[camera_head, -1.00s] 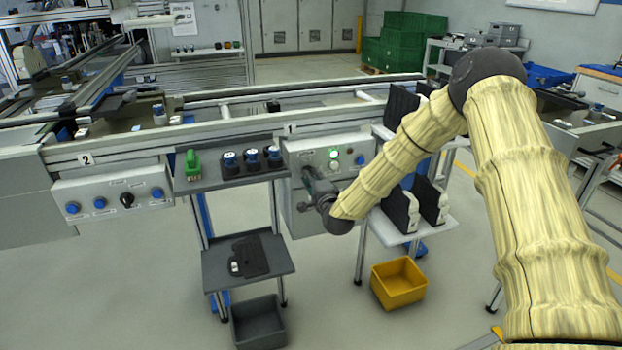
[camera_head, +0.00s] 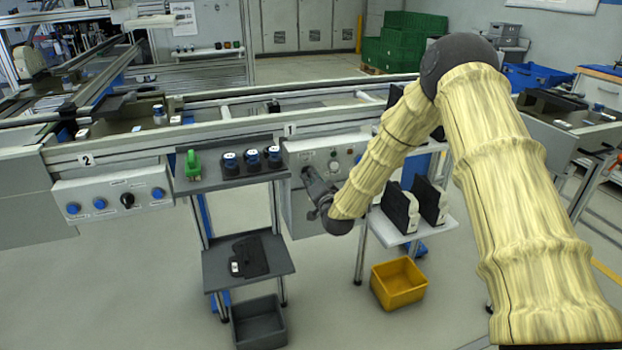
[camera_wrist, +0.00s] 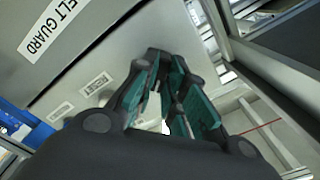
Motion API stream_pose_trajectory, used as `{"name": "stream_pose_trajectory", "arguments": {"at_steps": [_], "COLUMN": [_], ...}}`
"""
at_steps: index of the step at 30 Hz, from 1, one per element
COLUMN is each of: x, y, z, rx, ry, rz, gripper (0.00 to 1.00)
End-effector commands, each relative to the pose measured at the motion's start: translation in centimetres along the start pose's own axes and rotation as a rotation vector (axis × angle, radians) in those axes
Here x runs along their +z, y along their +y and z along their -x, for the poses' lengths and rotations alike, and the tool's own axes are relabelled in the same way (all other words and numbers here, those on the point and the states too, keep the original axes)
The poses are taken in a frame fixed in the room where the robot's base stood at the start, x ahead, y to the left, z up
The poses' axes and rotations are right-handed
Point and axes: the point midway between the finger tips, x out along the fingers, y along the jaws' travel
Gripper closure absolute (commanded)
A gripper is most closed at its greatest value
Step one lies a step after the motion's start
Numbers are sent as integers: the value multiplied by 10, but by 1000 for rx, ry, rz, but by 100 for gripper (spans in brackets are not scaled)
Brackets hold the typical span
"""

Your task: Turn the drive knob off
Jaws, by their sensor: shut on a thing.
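The control box under plate 1 (camera_head: 348,147) carries the drive controls on its front. My gripper (camera_head: 307,174) is at the left part of this front, shut on the drive knob, which my fingers hide in the head view. In the wrist view my gripper (camera_wrist: 168,75) shows its teal-padded fingers against the grey panel (camera_wrist: 100,55). The knob itself cannot be made out between them, so its angle cannot be told. The lamp (camera_head: 333,153) on the box looks unlit.
A second control box (camera_head: 112,198) with blue knobs and a black knob is at the left. A shelf (camera_head: 228,177) with a green part and dark cylinders sits beside my gripper. A yellow bin (camera_head: 398,283) stands on the floor below.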

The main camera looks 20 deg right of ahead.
Motion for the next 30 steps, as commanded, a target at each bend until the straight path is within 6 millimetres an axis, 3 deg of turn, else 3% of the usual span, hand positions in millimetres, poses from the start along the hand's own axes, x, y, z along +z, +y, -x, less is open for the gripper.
{"name": "stream_pose_trajectory", "arguments": {"at_steps": [18, 30], "x": [0, 0], "y": [1, 1], "z": [0, 0], "rx": [1, 2], "ry": [-1, -2], "rz": [578, 824], "gripper": [100, 100]}}
